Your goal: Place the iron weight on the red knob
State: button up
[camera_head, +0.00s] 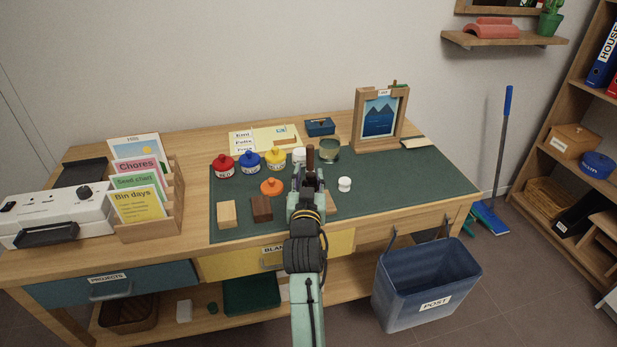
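A red pot (224,165) with a knobbed top stands at the left back of the green mat (400,175). I see no separate red knob. My gripper (310,172) is over the middle of the mat, seen from behind, to the right of the red pot. A dark brown upright piece (310,157) shows at its tip; I cannot tell whether it is held or stands behind. The fingers are hidden, so open or shut does not show. I cannot pick out an iron weight for sure.
Blue (249,160) and yellow (275,159) pots stand beside the red one. An orange knobbed piece (271,187), a white knob (344,184) and wooden blocks (227,213) surround my arm. A picture frame (358,125) stands behind. The mat's right side is clear.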

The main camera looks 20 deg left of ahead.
jog(key=shift+o, duration=1)
jog(key=shift+r, duration=0.25)
jog(key=b+v, duration=0.3)
jog(key=v, duration=0.9)
jog(key=shift+a, duration=0.1)
